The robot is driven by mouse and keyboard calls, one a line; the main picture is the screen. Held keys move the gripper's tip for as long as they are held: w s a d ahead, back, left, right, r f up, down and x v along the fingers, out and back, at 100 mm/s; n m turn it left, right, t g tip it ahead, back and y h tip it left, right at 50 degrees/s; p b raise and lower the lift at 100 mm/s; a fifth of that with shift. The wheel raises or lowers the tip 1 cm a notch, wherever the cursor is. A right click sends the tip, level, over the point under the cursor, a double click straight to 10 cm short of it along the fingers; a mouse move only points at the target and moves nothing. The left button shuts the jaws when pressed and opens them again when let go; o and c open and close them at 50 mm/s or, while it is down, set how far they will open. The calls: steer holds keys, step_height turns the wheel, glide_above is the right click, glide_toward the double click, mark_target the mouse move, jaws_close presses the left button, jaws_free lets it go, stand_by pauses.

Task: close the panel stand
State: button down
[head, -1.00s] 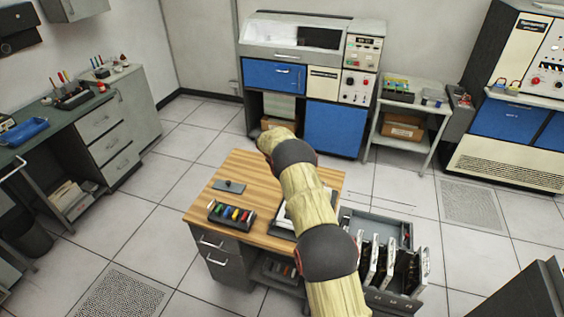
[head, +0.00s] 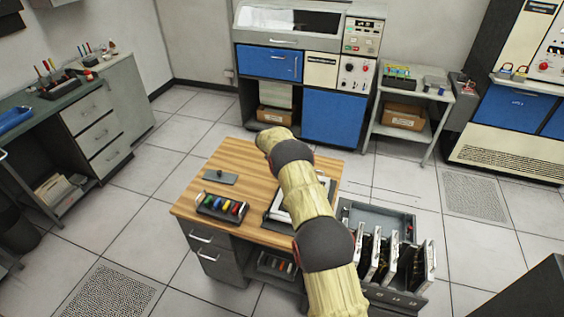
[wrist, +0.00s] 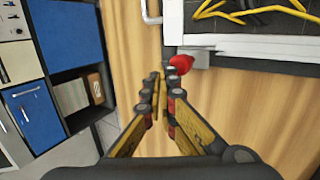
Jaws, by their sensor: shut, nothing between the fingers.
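A tray-like panel stand with a pale frame (head: 274,208) lies on the right part of the wooden desk, partly hidden behind my arm in the head view. In the wrist view, the pale frame (wrist: 262,44) is at the upper right, with yellow wires (wrist: 255,10) inside its dark interior. A red knob (wrist: 181,64) sits at its near left corner, beside a small grey block. My gripper (wrist: 163,88) is shut and empty over the wood, with its tips just below and left of the red knob. Whether they touch it, I cannot tell. The head view hides my gripper.
The desk top (head: 245,165) also holds a rack of coloured pieces (head: 222,207) and a small dark plate (head: 220,177). Blue-fronted machines (head: 333,118) stand behind; the floor between is clear.

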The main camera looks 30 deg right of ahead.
steer(key=shift+w+d+f+b, duration=0.1)
steer(key=shift+f+b, duration=0.2)
steer(key=shift+f, duration=0.2)
steer(key=shift+w+d+f+b, duration=0.1)
steer(key=shift+f+b, duration=0.2)
steer(key=shift+f, duration=0.2)
steer(key=shift+f, duration=0.15)
step_height(320, 180, up, 14)
steer(key=w+p, duration=0.1)
steer(key=shift+w, duration=0.35)
steer(key=shift+d, duration=0.1)
